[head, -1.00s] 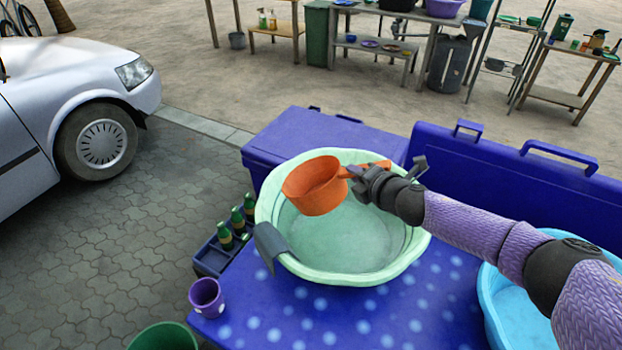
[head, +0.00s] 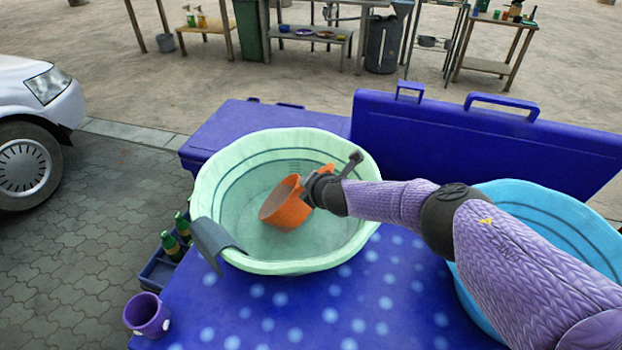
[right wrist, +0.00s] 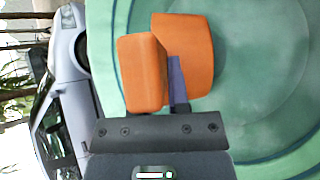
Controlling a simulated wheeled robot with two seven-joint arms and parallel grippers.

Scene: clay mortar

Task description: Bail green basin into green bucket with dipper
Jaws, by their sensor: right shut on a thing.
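The pale green basin (head: 222,160) stands on the blue spotted table. The orange dipper (head: 285,206) is down inside the basin, its cup tilted, close to the basin's floor. My right gripper (head: 318,188) is shut on the dipper's handle, over the basin's right part. The right wrist view shows the dipper's orange handle (right wrist: 143,72) at the jaws, with the green basin (right wrist: 260,70) behind it. I cannot tell the water level in the basin. The green bucket is out of view now. My left gripper is not in view.
A grey cloth (head: 215,243) hangs over the basin's front-left rim. A light blue basin (head: 560,215) stands to the right, partly behind my arm. A purple cup (head: 147,315) and a bottle crate (head: 158,270) are at the left.

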